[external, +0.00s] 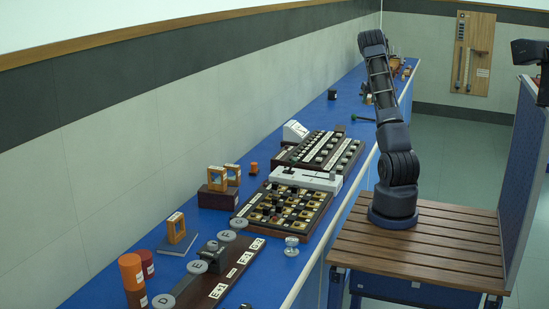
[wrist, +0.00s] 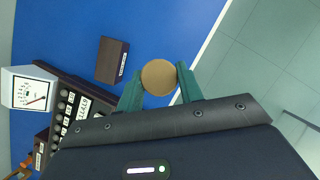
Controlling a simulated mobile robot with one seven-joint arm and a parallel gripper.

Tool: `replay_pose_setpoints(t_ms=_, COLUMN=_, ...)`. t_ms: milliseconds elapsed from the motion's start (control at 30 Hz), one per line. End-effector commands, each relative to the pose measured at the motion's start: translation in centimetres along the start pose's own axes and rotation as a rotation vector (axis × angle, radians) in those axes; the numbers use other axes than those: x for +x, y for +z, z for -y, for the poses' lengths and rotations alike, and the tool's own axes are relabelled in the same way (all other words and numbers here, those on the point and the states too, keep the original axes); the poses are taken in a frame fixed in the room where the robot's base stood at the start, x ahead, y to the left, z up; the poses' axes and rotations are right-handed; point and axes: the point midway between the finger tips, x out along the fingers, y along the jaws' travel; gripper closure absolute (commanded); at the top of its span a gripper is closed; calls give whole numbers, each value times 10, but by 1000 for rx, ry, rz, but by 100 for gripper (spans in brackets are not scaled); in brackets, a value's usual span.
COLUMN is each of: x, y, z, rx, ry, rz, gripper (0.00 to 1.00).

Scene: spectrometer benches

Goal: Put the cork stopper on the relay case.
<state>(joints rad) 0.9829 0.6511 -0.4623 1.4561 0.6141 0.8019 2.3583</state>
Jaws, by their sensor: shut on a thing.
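My gripper (wrist: 159,88) has its two green fingers closed on the sides of the round, tan cork stopper (wrist: 158,77), seen from above in the wrist view. A dark brown block with a white label, which looks like the relay case (wrist: 112,60), lies on the blue bench just left of the stopper in that view. Its top is bare. The stopper is apart from it in the picture; its height above the bench is hard to tell. In the external view my arm rises high, and I cannot clearly make out the gripper or the stopper.
A white meter (wrist: 28,90) and a dark knob panel (wrist: 75,105) stand left of the gripper in the wrist view. The bench edge (wrist: 208,40) runs to the right, with floor beyond. Blue bench (wrist: 165,25) ahead of the stopper is clear.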

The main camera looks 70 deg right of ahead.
Motion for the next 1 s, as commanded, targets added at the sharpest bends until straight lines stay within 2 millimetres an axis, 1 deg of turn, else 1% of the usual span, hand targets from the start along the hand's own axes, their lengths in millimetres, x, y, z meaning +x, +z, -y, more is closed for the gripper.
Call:
replay_pose_setpoints(t_ms=67, x=-6, y=7, z=-10, rx=-9, ry=3, rz=2, gripper=85)
replay_pose_setpoints(t_ms=167, x=-13, y=18, z=-32, rx=-27, ry=11, rz=2, gripper=85)
replay_pose_setpoints(t_ms=400, x=-32, y=48, z=-103, rx=-78, ry=32, rz=2, gripper=85)
replay_pose_setpoints(t_ms=533, x=-41, y=57, z=-130, rx=-95, ry=38, rz=1, gripper=85)
replay_pose_setpoints(t_ms=633, x=-44, y=61, z=-141, rx=-103, ry=42, rz=0, gripper=85)
replay_pose_setpoints(t_ms=733, x=-38, y=59, z=-146, rx=-105, ry=43, rz=-1, gripper=85)
replay_pose_setpoints(t_ms=867, x=-16, y=50, z=-146, rx=-103, ry=44, rz=-3, gripper=85)
replay_pose_setpoints(t_ms=1000, x=12, y=38, z=-145, rx=-104, ry=44, rz=-3, gripper=85)
